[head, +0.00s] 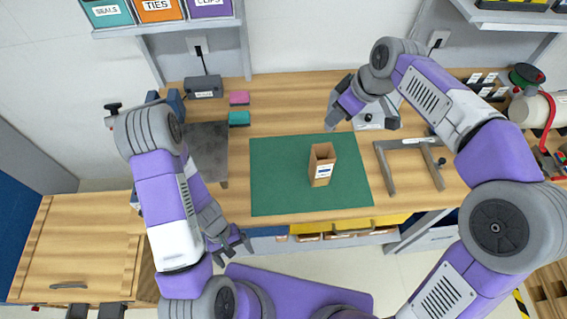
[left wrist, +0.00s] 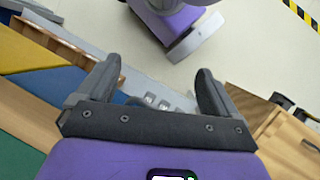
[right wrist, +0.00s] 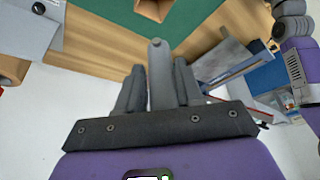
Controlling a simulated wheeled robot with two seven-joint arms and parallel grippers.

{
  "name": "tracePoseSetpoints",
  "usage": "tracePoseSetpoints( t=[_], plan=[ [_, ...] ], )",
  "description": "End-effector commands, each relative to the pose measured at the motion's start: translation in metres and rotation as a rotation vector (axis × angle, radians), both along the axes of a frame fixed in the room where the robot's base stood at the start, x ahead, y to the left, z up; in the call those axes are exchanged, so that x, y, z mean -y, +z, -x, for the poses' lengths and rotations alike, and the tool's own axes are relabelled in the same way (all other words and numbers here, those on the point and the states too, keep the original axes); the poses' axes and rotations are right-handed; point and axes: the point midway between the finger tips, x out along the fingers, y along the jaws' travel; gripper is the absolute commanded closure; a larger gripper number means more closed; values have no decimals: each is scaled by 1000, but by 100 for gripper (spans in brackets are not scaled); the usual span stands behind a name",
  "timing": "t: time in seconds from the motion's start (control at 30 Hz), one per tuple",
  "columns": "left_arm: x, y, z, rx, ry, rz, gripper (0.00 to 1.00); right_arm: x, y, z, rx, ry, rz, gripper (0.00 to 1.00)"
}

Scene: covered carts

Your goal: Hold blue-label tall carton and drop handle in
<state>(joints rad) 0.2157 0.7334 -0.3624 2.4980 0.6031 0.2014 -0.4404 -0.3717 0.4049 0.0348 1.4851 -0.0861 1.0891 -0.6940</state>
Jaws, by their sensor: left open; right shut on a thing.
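The tall brown carton (head: 319,172) with a blue-marked white label stands upright and open-topped on the green mat (head: 268,190). Part of it shows at the top edge of the right wrist view (right wrist: 152,9). My right gripper (head: 334,117) is above the bench, behind and right of the carton. In the right wrist view it is shut on a grey handle (right wrist: 158,75), whose rounded end sticks out past the fingertips. In the head view the handle is hard to tell from the fingers. My left gripper (head: 232,240) is open and empty, low in front of the bench's front edge, apart from the carton.
A grey frame (head: 388,178) lies right of the mat. A dark plate (head: 206,150) lies left of it, with pink (head: 239,98) and teal (head: 239,118) blocks behind. The mat around the carton is clear.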

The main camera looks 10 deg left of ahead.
Motion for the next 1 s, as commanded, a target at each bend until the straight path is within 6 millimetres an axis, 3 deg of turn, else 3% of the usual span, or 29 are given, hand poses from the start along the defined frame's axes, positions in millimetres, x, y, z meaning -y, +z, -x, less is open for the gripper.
tracePoseSetpoints(
  t=[0.37, 0.67, 0.83, 1.0],
  plan=[
    [26, 62, -65, 100, 336, 239, 6, 0, 0, 0, 0, 0, -1, 96],
    [71, 82, -128, -70, 667, 530, 6, 0, 0, 0, 0, 0, 0, 96],
    [93, 111, -181, -204, 876, 775, 6, 0, 0, 0, 0, 0, -1, 96],
    [99, 145, -229, -342, 1029, 1027, 6, 0, 0, 0, 0, 0, -1, 96]
  ],
)
